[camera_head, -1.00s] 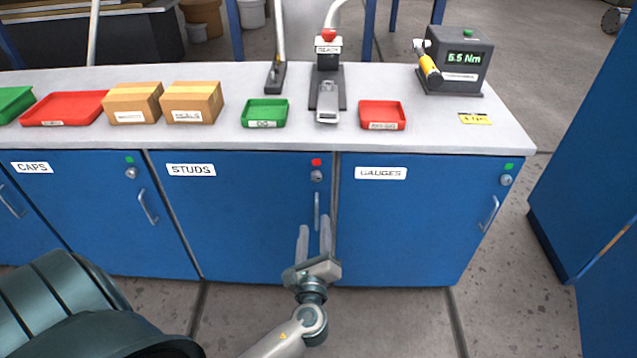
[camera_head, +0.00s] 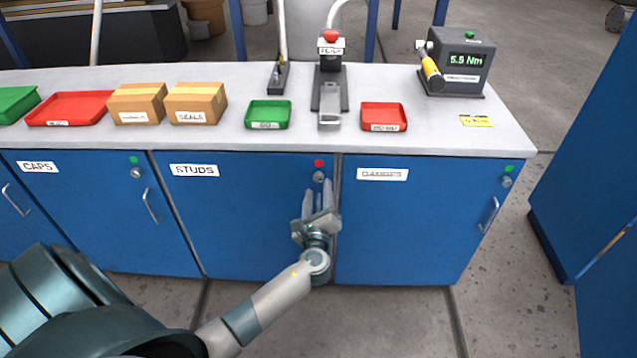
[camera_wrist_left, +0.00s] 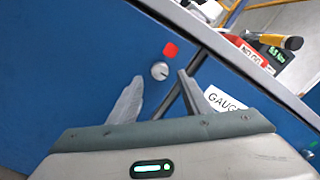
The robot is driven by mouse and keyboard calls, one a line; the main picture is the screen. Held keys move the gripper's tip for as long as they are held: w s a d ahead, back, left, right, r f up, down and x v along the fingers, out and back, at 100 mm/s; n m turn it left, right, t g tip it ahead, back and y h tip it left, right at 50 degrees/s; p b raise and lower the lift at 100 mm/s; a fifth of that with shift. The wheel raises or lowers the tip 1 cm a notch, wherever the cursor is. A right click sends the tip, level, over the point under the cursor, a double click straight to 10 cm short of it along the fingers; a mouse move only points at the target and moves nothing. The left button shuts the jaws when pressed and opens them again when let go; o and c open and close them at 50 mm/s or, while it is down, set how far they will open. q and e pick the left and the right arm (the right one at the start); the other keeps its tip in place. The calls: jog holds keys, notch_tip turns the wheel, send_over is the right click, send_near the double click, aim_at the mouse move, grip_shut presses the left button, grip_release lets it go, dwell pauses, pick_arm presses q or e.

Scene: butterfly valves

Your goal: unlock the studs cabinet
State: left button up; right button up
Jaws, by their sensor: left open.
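The studs cabinet (camera_head: 235,220) is a shut blue door labelled STUDS (camera_head: 194,170) in the head view. At its upper right are a red marker (camera_head: 318,163) and a round metal lock (camera_head: 319,177). The lock (camera_wrist_left: 160,71) and red marker (camera_wrist_left: 170,50) also show in the left wrist view. My left gripper (camera_head: 319,195) is open and empty, just below the lock in the head view. In the left wrist view the lock appears between and beyond the fingertips (camera_wrist_left: 160,82); contact cannot be told. The studs door handle is hidden behind my gripper. My right gripper is out of view.
The caps cabinet (camera_head: 80,215) and gauges cabinet (camera_head: 415,225) flank it, each with a green marker. The worktop (camera_head: 220,137) above holds a green tray (camera_head: 268,114), a red tray (camera_head: 384,116), boxes and a torque tester (camera_head: 460,62). A blue cabinet stands at right.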

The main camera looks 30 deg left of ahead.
aim_at(319, 180)
pick_arm(q)
jog(key=shift+x, duration=1.95)
